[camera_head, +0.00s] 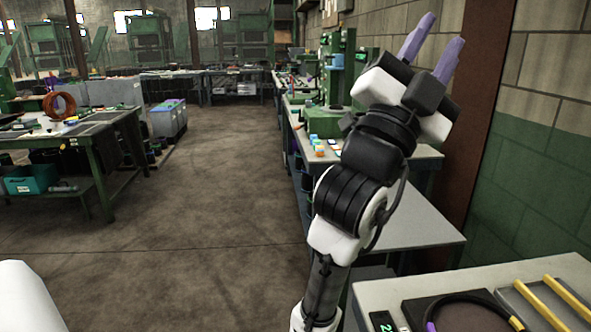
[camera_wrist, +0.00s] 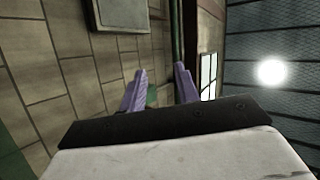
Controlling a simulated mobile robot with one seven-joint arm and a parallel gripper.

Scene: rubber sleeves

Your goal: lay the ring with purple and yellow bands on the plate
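My gripper (camera_head: 443,30) is raised at the upper right in the head view, pointing up and away from the benches. Its two purple fingers stand apart with nothing between them, also in the wrist view (camera_wrist: 160,76). A dark ring (camera_head: 467,295) with a purple band and a yellow band shows at the bottom right of the head view, cut off by the frame's lower edge. It lies over a dark flat plate (camera_head: 412,309) beside a small green-digit display (camera_head: 383,321). Whether it rests fully on that plate cannot be told. My gripper is far above both.
A grey tray (camera_head: 507,291) with yellow bars (camera_head: 568,296) stands right of the ring on the near light bench (camera_head: 375,290). A brick wall (camera_head: 540,130) and brown post (camera_head: 487,120) are close behind my gripper. Open floor (camera_head: 215,200) lies to the left.

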